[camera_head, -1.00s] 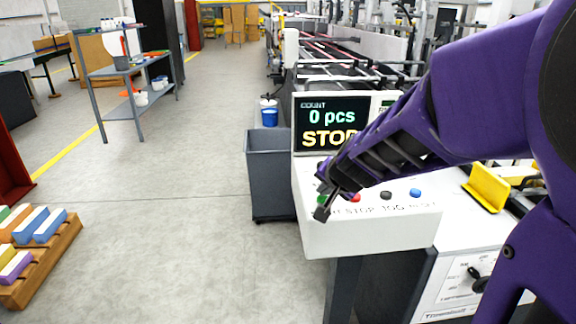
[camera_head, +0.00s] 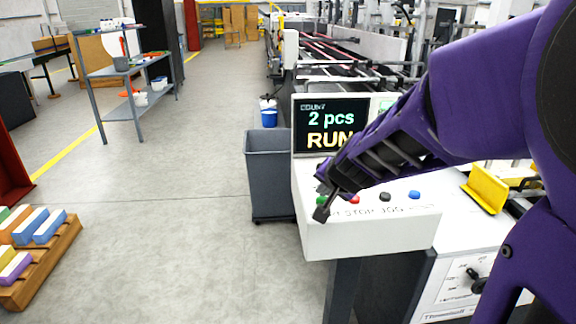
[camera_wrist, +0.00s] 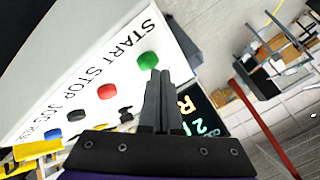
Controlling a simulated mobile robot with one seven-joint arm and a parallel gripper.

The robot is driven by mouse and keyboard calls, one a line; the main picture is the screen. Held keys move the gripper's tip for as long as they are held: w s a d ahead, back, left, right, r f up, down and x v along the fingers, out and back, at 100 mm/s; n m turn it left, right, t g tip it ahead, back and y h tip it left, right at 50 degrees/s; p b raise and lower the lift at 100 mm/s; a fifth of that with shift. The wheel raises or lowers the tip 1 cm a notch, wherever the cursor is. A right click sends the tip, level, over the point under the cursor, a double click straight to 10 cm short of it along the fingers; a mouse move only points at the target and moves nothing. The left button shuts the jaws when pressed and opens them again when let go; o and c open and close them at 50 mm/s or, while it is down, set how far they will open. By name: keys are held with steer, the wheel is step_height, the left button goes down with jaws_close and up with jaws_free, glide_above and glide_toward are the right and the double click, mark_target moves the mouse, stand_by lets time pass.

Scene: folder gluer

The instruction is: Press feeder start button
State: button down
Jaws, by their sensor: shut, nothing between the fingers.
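The green start button (camera_wrist: 148,60) sits at the end of the row under the label START in the wrist view. In the head view the green button (camera_head: 320,201) is partly hidden by my gripper (camera_head: 322,213). My gripper is shut and empty, its fingertips over the panel beside the green button; in the wrist view the fingertips (camera_wrist: 160,74) lie just below it in the picture. I cannot tell whether they touch it. The control panel (camera_head: 350,238) is white. The display (camera_head: 331,125) reads 2 pcs and RUN, its right edge hidden by my arm.
The red button (camera_head: 354,199), black button (camera_head: 385,196) and blue button (camera_head: 415,194) sit to the right on the same panel. A grey bin (camera_head: 270,180) stands left of the panel. A yellow bracket (camera_head: 486,188) is at the right.

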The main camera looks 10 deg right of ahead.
mark_target(323, 202)
steer(key=shift+r, duration=0.45)
step_height(323, 202, up, 5)
steer(key=p, duration=0.5)
steer(key=shift+r, duration=0.1)
